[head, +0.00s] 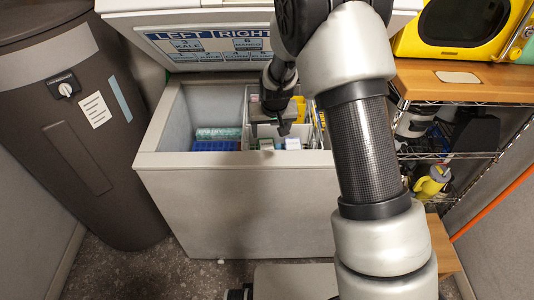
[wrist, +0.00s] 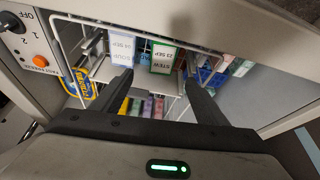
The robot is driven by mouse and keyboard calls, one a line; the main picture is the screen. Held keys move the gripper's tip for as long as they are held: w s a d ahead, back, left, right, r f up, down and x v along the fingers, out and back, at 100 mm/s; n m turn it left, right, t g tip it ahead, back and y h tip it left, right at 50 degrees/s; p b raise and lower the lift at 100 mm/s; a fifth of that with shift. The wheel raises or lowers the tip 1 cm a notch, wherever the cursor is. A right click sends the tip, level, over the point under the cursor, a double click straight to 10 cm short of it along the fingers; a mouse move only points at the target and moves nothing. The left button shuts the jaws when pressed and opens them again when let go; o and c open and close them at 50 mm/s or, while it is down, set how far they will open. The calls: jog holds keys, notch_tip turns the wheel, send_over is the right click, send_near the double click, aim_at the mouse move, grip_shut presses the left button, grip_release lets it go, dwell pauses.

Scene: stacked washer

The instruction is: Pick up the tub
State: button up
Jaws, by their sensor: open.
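Two upright, labelled tubs stand side by side in a wire basket (wrist: 60,45) inside the open chest freezer. One is white with blue lettering, the "24 SEP" tub (wrist: 122,46). The other has a green-edged label, the "STEW 23 SEP" tub (wrist: 162,58). Their tops also show small in the head view. I cannot tell which is the task's tub. My gripper (wrist: 158,78) is open and empty, its fingers spread below the labels in the wrist view. In the head view my gripper (head: 270,132) hangs over the basket.
The freezer (head: 235,205) has its lid (head: 160,30) raised behind my arm. Blue and green packs (head: 217,138) lie in its left part. A shelf (head: 460,80) with a yellow appliance (head: 462,25) stands right.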

aim_at(267, 148)
jog(key=b+x, duration=0.1)
jog(key=x, duration=0.8)
jog(key=shift+f, duration=0.1)
jog(key=shift+s+a+b+x, duration=0.1)
jog(key=shift+s+b+x, duration=0.05)
jog(key=shift+x, duration=0.75)
jog(key=shift+s+a+b+x, duration=0.1)
jog(key=shift+s+b+x, duration=0.05)
jog(key=shift+x, duration=0.7)
jog(key=shift+s+a+b+x, duration=0.1)
jog(key=shift+s+b+x, duration=0.05)
jog(key=shift+x, duration=0.75)
jog(key=shift+f+b, duration=0.4)
jog(key=c, duration=1.4)
